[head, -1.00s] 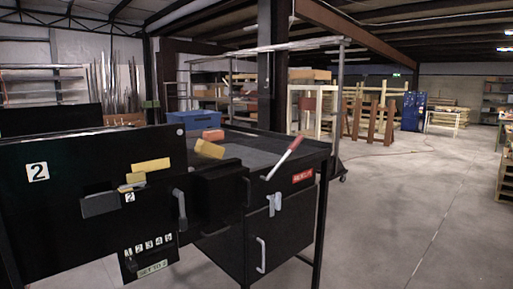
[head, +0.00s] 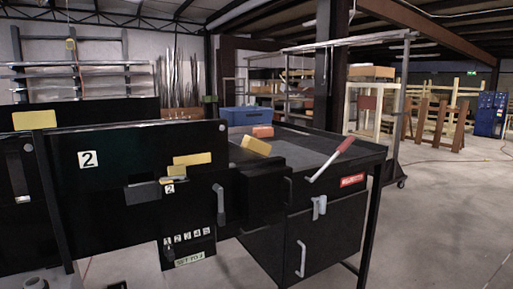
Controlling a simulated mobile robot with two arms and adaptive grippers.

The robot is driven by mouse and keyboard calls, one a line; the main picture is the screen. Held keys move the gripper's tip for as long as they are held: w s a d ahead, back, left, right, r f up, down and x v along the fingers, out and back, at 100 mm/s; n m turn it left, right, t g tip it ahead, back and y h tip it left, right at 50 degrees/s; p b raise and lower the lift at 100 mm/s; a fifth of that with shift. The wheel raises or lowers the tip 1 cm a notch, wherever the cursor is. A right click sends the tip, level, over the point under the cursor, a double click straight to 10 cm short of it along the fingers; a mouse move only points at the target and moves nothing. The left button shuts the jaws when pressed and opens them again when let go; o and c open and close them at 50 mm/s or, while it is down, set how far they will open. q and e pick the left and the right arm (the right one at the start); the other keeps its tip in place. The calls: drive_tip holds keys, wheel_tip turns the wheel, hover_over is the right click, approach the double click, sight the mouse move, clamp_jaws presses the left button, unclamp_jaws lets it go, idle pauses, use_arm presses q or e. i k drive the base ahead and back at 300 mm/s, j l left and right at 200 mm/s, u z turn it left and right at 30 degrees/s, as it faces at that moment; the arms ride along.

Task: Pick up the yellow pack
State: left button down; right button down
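Several yellow pieces are in the head view. I cannot tell which of these the task means. Neither of my grippers is in view.
A blue crate (head: 240,117) stands behind the orange block. A lever with a red grip (head: 330,160) sticks up at the table's front right. A black cabinet (head: 295,240) with handles is below. Open concrete floor (head: 440,230) lies to the right.

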sight(248, 142)
drive_tip(key=i+l+z, duration=0.7)
drive_tip(key=i, duration=0.3)
drive_tip(key=i+l+z, duration=0.3)
drive_tip(key=i, duration=0.25)
drive_tip(key=i+z, duration=0.35)
drive_tip(key=i, duration=0.2)
drive_tip(key=i+l+u, duration=0.2)
drive_tip(key=i, duration=0.3)
drive_tip(key=i+u, duration=0.2)
drive_tip(key=i, duration=0.35)
drive_tip(key=i+l+u, duration=0.1)
drive_tip(key=u, duration=0.35)
drive_tip(key=i+l+u, duration=0.25)
drive_tip(key=u, duration=0.25)
drive_tip(key=i+l+u, duration=0.2)
drive_tip(key=u, duration=0.25)
drive_tip(key=l, duration=0.1)
